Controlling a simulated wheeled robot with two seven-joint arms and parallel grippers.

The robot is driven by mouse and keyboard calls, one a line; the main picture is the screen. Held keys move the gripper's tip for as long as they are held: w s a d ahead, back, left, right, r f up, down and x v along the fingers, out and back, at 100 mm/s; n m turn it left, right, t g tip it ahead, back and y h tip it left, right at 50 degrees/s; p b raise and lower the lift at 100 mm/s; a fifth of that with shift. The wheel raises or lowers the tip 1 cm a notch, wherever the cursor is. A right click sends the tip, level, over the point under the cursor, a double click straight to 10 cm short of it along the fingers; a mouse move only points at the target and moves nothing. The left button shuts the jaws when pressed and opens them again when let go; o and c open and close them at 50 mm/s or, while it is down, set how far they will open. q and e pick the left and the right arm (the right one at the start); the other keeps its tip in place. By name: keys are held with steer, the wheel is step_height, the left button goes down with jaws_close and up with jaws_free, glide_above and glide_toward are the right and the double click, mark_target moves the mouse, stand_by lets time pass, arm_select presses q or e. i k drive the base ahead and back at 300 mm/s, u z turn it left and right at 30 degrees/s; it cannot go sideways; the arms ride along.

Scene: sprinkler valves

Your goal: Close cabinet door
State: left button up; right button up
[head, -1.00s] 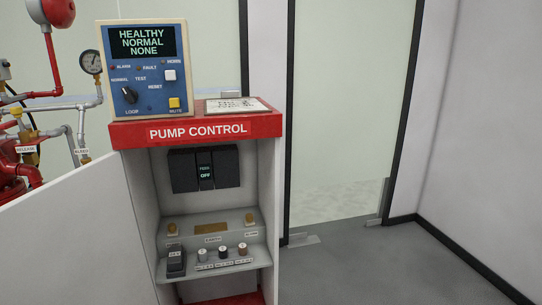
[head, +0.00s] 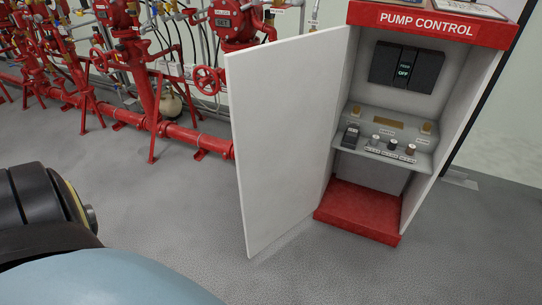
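The pump control cabinet (head: 434,25) stands at the right of the head view, with a red top band and a red base. Its white door (head: 283,135) is wide open, hinged on the cabinet's left side and swung out toward me. The cabinet's inside is exposed, with a dark switch block (head: 406,66) reading OFF and a shelf of small knobs. Neither gripper shows; only a dark and pale-blue part of my own body is at the lower left, apart from the door.
Red pipework (head: 190,135) with valves, handwheels and stands runs along the wall at the left, behind the door. Grey floor (head: 180,210) is clear in front of the pipes and the cabinet. A glass panel with a dark frame is at the right.

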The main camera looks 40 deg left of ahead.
mark_target(283, 94)
steer(key=k, duration=0.35)
steer(key=u, duration=2.4)
steer(key=i, duration=2.95)
steer(key=z, duration=3.45)
steer(key=i, duration=0.55)
steer(key=z, duration=0.6)
steer(key=k, duration=0.95)
steer(key=z, duration=0.6)
